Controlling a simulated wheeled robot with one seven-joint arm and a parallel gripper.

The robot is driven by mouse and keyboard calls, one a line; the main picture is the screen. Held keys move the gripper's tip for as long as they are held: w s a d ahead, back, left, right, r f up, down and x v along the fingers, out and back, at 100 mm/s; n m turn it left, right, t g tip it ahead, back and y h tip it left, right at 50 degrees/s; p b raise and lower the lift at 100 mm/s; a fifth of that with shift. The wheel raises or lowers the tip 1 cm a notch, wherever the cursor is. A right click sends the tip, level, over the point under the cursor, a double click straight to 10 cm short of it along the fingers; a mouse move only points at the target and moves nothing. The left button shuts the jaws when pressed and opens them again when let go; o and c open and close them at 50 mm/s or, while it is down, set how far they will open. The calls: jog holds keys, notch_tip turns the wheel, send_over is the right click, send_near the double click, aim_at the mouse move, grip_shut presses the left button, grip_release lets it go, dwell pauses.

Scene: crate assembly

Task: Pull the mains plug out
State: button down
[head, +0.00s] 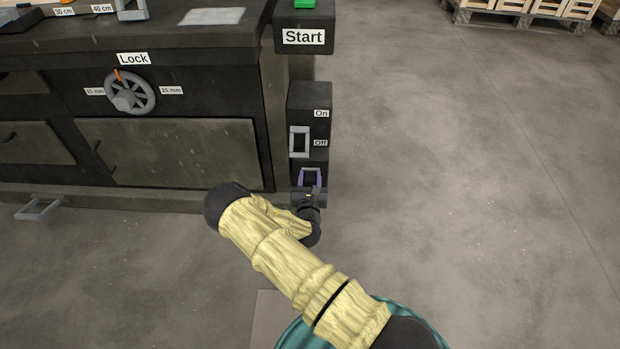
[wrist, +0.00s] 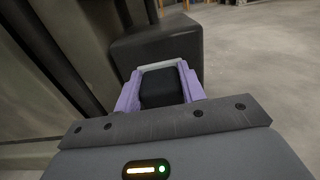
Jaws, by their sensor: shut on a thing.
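The black switch box (head: 322,105) stands at the right end of the dark machine, with a grey switch handle (head: 299,142) beside the On and Off labels. My gripper (head: 310,178) is low at the front of this box, below the switch. A dark block shows between the jaws. The plug is mostly hidden in the head view, and I cannot tell whether it is still seated.
The machine (head: 190,85) fills the left, with a Lock handwheel (head: 130,93) and a Start box (head: 305,38) with a green button. Open concrete floor (head: 460,170) lies to the right. Wooden crates on pallets (head: 530,12) stand far back.

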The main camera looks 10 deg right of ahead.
aim_at(310, 182)
jog(key=p+v, duration=0.1)
jog(key=v, duration=0.1)
jog(key=shift+s+a, duration=0.15)
jog(key=shift+s, duration=0.25)
jog(key=shift+s+a+f, duration=0.15)
jog(key=shift+s, duration=0.25)
jog(key=c, duration=1.1)
grip_release()
jog(key=shift+o, duration=1.3)
jog(key=shift+s, duration=0.1)
jog(key=p+v, duration=0.3)
jog(key=v, duration=1.4)
